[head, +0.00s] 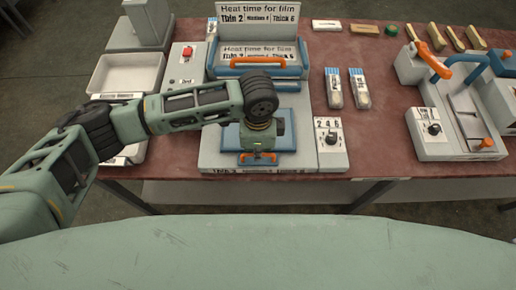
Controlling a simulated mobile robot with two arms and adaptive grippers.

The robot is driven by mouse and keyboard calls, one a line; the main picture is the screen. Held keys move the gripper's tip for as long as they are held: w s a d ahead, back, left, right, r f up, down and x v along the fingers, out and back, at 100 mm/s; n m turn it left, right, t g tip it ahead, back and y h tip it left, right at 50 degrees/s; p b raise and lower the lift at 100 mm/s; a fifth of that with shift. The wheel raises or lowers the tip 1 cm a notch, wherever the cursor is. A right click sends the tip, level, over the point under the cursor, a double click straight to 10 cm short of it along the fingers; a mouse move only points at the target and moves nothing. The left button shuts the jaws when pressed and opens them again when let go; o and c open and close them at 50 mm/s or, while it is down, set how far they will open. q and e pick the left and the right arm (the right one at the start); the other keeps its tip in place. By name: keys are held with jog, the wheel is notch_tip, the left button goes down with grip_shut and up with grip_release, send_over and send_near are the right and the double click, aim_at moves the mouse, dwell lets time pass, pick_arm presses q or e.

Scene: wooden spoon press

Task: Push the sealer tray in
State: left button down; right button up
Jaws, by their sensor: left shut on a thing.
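The sealer (210,140) is a grey machine in the middle of the table with a blue lid frame and an orange lid handle (262,63). Its blue tray (287,138) shows on the low front part, on both sides of my wrist. My left arm reaches in over the machine from the left. My left gripper (258,156) points down at the tray's front edge and is shut on the small front handle there, as far as I can see. My wrist hides the tray's middle. My right gripper is not in view.
A dial box (331,152) adjoins the sealer's right side. Two clear packets (333,88) lie behind it. A second machine (440,135) with orange handles stands at right. A white bin (127,75) and a red-button box (180,80) are at left. Table between machines is mostly clear.

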pick_arm(q)
jog(key=w, duration=0.6)
jog(key=shift+w+b, duration=0.35)
jog(key=shift+w, duration=0.35)
jog(key=shift+r, duration=0.1)
jog(key=c, duration=1.9)
grip_release()
jog(key=shift+o, duration=0.2)
